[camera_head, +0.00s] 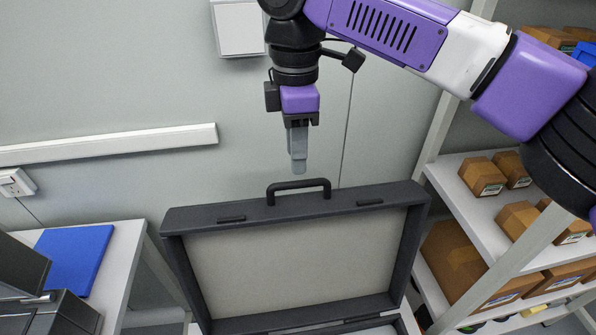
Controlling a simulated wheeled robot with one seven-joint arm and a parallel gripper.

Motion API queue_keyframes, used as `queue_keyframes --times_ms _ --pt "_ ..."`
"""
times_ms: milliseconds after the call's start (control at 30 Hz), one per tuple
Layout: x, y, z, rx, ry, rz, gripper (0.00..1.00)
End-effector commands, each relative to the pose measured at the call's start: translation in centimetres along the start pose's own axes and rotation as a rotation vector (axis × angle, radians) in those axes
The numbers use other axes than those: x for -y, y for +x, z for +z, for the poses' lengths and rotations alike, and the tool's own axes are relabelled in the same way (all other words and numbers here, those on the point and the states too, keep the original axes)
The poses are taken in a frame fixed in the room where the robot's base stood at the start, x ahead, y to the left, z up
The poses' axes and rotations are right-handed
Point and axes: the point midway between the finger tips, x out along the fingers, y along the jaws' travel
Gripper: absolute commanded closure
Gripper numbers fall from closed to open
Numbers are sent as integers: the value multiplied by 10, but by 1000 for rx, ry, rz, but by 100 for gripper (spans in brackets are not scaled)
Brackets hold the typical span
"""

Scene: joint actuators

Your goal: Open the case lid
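The dark grey case shows at the bottom centre, with its lid (296,200) standing raised, roughly upright. The lid's pale inner lining (297,262) faces me, and a black handle (299,183) sits on its top edge. Only a narrow strip of the case base shows at the bottom of the picture; the rest is cut off. My gripper (298,168) points down just above the handle, apart from the lid as far as I can see. Its fingers appear side-on and overlap, so the gap between them is hidden. Nothing shows in it.
A shelf rack with cardboard boxes (482,176) stands at the right. A table at the left bears a blue flat item (72,258) and dark equipment (40,305). A wall rail (110,145) runs behind. The space above the lid, left of my gripper, is clear.

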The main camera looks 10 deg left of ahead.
Motion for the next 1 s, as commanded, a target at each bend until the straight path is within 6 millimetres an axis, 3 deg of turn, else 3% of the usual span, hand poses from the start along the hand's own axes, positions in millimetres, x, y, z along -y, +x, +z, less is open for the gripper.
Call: queue_keyframes --times_ms 333,733,933,1000 --pt "0 48 0 -1 1 0 64" --pt "0 58 -1 -2 2 2 64" --pt "0 58 -1 -2 2 2 100" --pt "0 58 -1 -2 2 2 100"
